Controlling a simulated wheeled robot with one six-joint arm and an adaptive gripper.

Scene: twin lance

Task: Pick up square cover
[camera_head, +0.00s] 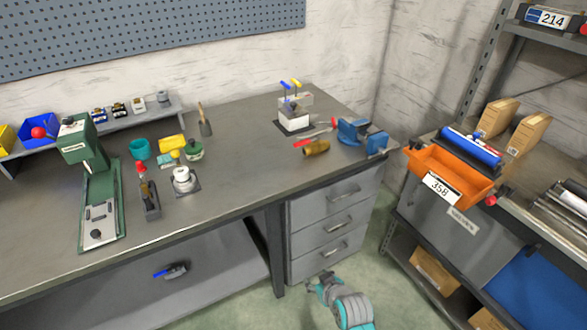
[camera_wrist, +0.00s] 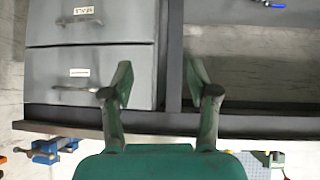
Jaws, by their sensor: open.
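No thing is clearly identifiable as the square cover. On the workbench (camera_head: 240,155), a white block-shaped fixture (camera_head: 294,120) with blue and yellow levers stands on a dark base at the back right. A white round part (camera_head: 183,175) on a dark square plate stands nearer the middle. I cannot tell whether either includes the cover. My gripper (camera_wrist: 160,82) is open and empty in the wrist view. Its two green fingers stand apart before the bench front, touching nothing visible. In the head view my arm shows at the bottom, in front of the drawers (camera_head: 333,222).
A green press (camera_head: 98,205) stands at the bench's left. A blue vise (camera_head: 355,131) is at its right end; it also shows in the wrist view (camera_wrist: 47,150). An orange bin (camera_head: 450,172) sits on the right-hand shelf. The floor (camera_head: 300,305) between is open.

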